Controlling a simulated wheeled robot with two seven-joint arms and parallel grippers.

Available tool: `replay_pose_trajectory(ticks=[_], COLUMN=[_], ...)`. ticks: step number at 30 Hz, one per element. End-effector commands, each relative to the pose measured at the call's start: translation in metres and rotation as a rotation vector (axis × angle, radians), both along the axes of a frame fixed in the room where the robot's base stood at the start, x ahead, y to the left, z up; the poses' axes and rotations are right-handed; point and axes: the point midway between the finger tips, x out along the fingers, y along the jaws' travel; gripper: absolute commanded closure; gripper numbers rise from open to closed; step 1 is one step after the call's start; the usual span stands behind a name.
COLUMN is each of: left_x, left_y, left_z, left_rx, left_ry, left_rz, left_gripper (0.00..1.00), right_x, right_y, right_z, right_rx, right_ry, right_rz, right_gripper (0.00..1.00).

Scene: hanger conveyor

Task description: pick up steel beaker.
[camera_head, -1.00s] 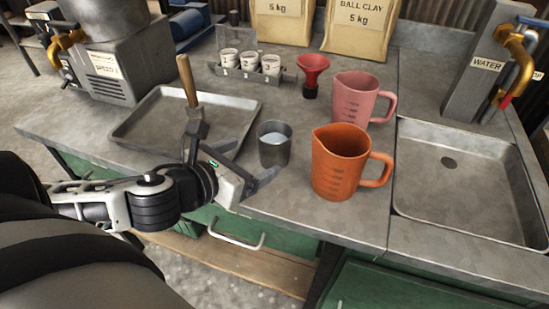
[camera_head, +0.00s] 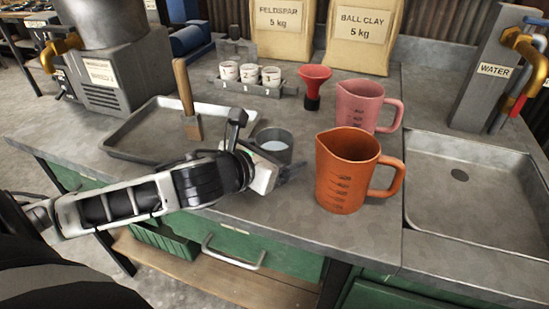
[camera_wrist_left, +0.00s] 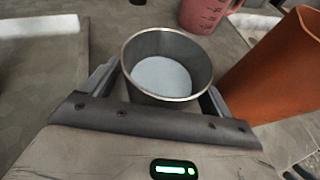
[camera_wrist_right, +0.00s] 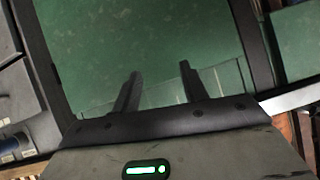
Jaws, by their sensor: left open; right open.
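The steel beaker (camera_head: 275,139) stands upright on the grey counter, partly hidden behind my left gripper in the head view. In the left wrist view the beaker (camera_wrist_left: 166,48) holds something pale inside. My left gripper (camera_wrist_left: 160,82) is open, with one finger on each side of the beaker. I cannot tell whether the fingers touch its wall. My right gripper (camera_wrist_right: 158,75) is open and empty in its wrist view, facing a green panel. It does not show in the head view.
An orange jug (camera_head: 345,172) stands close to the right of the beaker, with a pink jug (camera_head: 357,105) behind it. A shallow metal tray (camera_head: 125,140) holding a wooden-handled tool (camera_head: 184,88) lies to the left. A red funnel (camera_head: 314,80) and a rack of small cups (camera_head: 228,71) stand behind. A sink (camera_head: 465,200) is at right.

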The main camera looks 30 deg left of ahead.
Motion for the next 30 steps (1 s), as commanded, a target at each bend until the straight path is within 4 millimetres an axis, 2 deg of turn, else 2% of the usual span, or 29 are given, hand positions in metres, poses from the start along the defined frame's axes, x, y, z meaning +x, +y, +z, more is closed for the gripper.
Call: replay_pose_trajectory(ticks=[6, 12, 23, 30], left_x=[0.0, 0.0, 0.0, 0.001], left_y=[0.0, 0.0, 0.0, 0.001], left_z=[-0.001, -0.001, 0.003, 0.025], left_rx=[0.001, 0.0, 0.001, 0.003], left_ry=[0.001, 0.001, -0.002, -0.001], left_rz=[-0.001, 0.0, 0.0, 0.001], left_gripper=[0.15, 0.7, 0.71, 0.71], right_x=[0.0, 0.0, 0.001, 0.003], right_y=[-0.001, -0.001, -0.001, -0.004], right_z=[-0.001, -0.003, 0.001, 0.02], right_rx=[-0.001, -0.003, -0.007, -0.038], right_ry=[0.0, 0.002, 0.0, 0.002], right_rz=[0.0, 0.0, 0.001, 0.006], right_gripper=[0.57, 0.57, 0.57, 0.57])
